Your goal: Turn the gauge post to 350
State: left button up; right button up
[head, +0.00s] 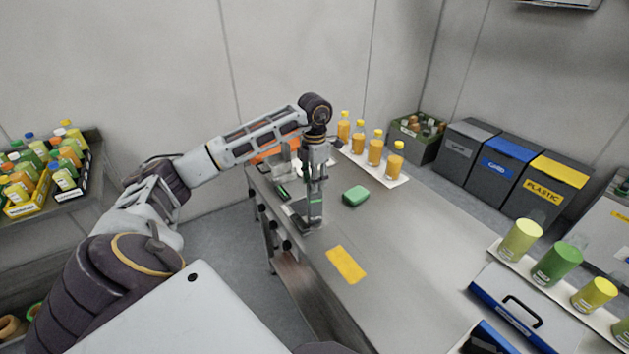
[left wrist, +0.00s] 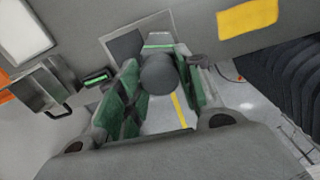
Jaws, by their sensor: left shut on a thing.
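My left gripper (head: 315,196) reaches down at the left edge of the steel table. The left wrist view shows its two green-padded fingers (left wrist: 160,90) on either side of a dark round knob (left wrist: 158,73), which I take to be the top of the gauge post. The gripper is shut on it. The post's shaft is hidden below the knob and the fingers. A grey base plate (head: 299,216) shows beside the fingertips. No scale figures can be read, so the post's setting cannot be told. My right gripper is not in view.
Several orange bottles (head: 375,148) stand on a tray behind. A small dark piece with a green face (left wrist: 97,78) is beside the post. The table's middle is clear.

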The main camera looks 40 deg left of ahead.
pick_arm(q)
jog(key=m, duration=0.4)
jog(key=shift+b, duration=0.3)
jog(key=m, duration=0.3)
jog(key=m+b, duration=0.1)
jog(key=m, duration=0.2)
jog(key=shift+m, duration=2.1)
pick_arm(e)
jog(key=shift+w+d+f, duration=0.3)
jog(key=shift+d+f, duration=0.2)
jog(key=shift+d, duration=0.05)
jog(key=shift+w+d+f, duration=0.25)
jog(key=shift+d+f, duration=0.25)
pick_arm(q)
jog(key=o, duration=1)
jog(key=shift+o, duration=0.2)
